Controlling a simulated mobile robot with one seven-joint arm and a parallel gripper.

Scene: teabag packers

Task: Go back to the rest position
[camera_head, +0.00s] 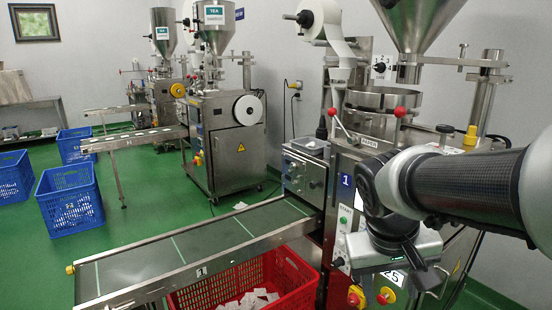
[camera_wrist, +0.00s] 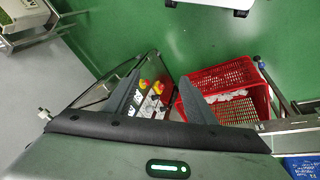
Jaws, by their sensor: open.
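My gripper (camera_wrist: 160,92) is open and empty in the wrist view. Its two dark fingers stand apart, with part of the machine's panel and the green floor behind them. In the head view my arm reaches in from the right, and its wrist hangs in front of packing machine number 1 (camera_head: 346,181). The fingertips are hard to make out there. A red button on a yellow base (camera_head: 386,296) shows just below and left of the wrist, and another (camera_head: 356,297) beside it. I cannot tell whether the gripper touches the machine.
A red crate (camera_head: 197,297) with white teabags stands under the conveyor (camera_head: 180,245); it also shows in the wrist view (camera_wrist: 254,75). Blue crates (camera_head: 70,213) stand at left. A second machine (camera_head: 228,155) is farther back.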

